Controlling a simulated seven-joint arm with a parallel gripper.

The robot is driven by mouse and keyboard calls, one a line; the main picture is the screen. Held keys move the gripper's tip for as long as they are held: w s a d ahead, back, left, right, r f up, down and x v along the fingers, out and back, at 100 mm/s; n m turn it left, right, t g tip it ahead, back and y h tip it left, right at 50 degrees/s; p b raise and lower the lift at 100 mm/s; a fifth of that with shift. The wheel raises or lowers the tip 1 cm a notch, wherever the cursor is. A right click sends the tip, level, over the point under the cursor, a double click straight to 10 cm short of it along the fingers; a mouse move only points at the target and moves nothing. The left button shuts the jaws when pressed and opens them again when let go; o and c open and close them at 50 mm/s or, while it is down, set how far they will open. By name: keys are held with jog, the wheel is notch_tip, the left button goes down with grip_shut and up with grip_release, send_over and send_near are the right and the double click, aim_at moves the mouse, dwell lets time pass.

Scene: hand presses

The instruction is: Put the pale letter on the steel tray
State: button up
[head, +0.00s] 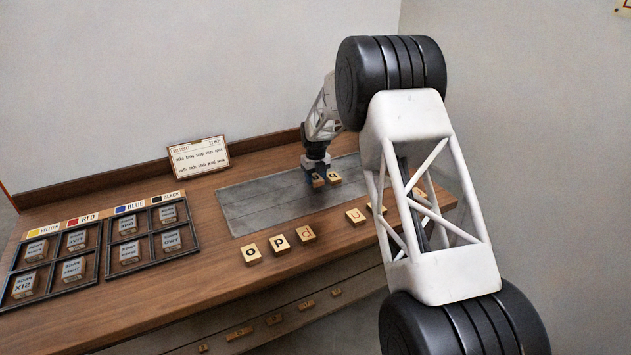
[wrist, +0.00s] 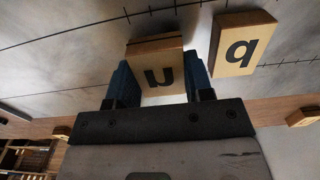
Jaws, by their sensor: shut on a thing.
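My gripper (head: 316,170) is over the steel tray (head: 240,208), near its far right part. In the wrist view its two blue fingers (wrist: 160,84) are shut on a light wooden letter block (wrist: 162,60), whose face reads like "n" or "u". In the head view the held block (head: 318,181) is at or just above the tray surface; I cannot tell if it touches. Another block (wrist: 240,46), with a dark "q" or "b", lies on the tray just right of the held one, also in the head view (head: 334,179). Which letter is palest is unclear.
Letter blocks stand along the front of the wooden bench: "o" (head: 251,253), "p" (head: 279,244), "d" (head: 305,234) and "u" (head: 355,215), with others partly behind my arm. A compartment rack (head: 92,250) is at left, a card (head: 199,156) behind. The tray's left part is clear.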

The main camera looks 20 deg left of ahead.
aim_at(316, 177)
jog(key=shift+f, duration=0.65)
jog(key=shift+f, duration=0.15)
jog(key=o, duration=0.9)
notch_tip(316, 177, up, 12)
jog(key=shift+r, duration=0.15)
dwell(0.8)
